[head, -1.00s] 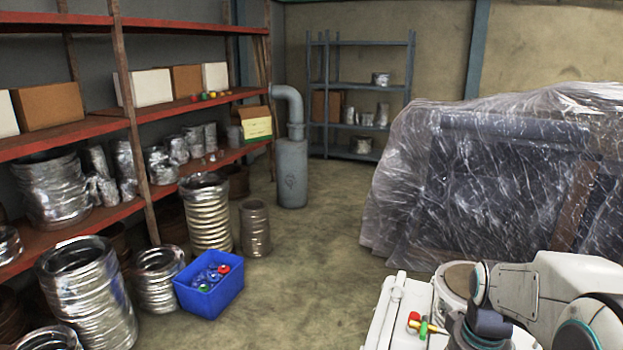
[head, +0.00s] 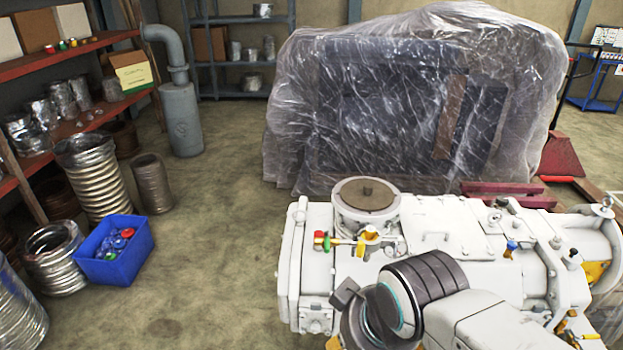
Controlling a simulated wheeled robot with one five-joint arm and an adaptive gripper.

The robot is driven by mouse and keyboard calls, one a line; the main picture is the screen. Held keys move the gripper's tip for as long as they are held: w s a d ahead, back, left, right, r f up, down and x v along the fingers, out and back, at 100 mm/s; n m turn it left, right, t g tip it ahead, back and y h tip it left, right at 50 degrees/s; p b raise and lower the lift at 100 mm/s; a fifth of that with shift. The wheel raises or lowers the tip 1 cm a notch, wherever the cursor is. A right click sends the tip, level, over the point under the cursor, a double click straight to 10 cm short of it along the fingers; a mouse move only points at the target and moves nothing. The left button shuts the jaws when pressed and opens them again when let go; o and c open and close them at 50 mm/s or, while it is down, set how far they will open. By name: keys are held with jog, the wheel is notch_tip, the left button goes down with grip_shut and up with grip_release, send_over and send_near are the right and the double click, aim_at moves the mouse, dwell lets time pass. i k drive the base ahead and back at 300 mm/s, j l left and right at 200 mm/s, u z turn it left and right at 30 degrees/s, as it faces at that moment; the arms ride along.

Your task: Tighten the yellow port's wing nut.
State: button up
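The white vacuum machine (head: 445,215) stands at the lower right in the head view. A yellow fitting (head: 371,234) sits on its top, just in front of the round brown-topped flange. A yellow bar runs left from it to a red and green piece (head: 320,240). The wing nut is too small to make out for certain. My arm lies across the front of the machine, below the yellow fitting and apart from it in the picture. A dark block at the arm's end (head: 347,291) may be part of my gripper. Its fingers cannot be made out.
A blue crate (head: 118,262) with colored caps stands on the floor at left, beside metal ducts (head: 95,180). A plastic-wrapped bulk (head: 400,100) stands behind the machine. A blue cart (head: 598,85) is at far right. Floor left of the machine is clear.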

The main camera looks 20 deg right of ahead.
aim_at(395, 245)
jog(key=z, duration=0.85)
